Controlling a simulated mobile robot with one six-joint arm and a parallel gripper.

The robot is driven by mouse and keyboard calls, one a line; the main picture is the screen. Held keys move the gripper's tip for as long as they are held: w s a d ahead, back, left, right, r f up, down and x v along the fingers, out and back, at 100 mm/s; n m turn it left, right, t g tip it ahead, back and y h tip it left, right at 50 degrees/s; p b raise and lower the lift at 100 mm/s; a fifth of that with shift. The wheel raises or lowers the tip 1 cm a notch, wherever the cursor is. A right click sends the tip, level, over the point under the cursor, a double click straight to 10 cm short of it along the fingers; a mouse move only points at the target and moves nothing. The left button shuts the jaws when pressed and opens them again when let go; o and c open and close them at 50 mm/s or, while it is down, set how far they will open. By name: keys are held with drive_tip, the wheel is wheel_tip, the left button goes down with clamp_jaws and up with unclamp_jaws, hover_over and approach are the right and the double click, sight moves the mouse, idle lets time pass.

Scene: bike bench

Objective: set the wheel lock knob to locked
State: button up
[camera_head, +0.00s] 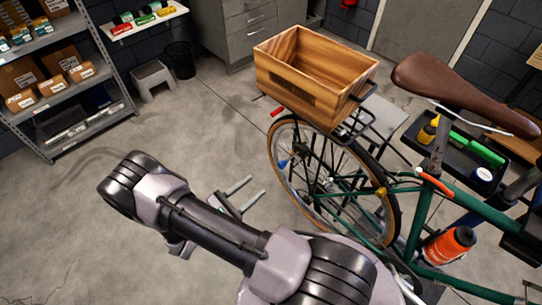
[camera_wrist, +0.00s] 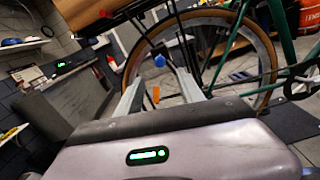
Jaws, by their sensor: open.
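My gripper (camera_head: 247,193) is open and empty, its two fingers pointing right toward the bike's rear wheel (camera_head: 271,150), with a visible gap to it. A small blue knob (camera_head: 283,163) shows at the wheel's left side; it may be the wheel lock knob. In the wrist view the blue knob (camera_wrist: 159,61) appears between the fingers of my gripper (camera_wrist: 153,55), beyond them. A small orange piece (camera_wrist: 156,95) shows below it. Whether the knob is at locked cannot be read.
A wooden crate (camera_head: 290,92) sits on the rear rack above the wheel. A red-tipped part (camera_head: 277,111) sticks out below the crate. A brown saddle (camera_head: 455,88) and green frame (camera_head: 480,222) are at right. The floor left of the wheel is clear.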

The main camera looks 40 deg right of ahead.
sight(283, 164)
drive_tip(key=d, duration=0.4)
drive_tip(key=d+b, duration=0.1)
drive_tip(key=d, duration=0.4)
drive_tip(key=w+d, duration=0.1)
drive_tip(key=d, duration=0.4)
drive_tip(key=shift+b, duration=0.35)
drive_tip(key=shift+w, duration=0.1)
clamp_jaws()
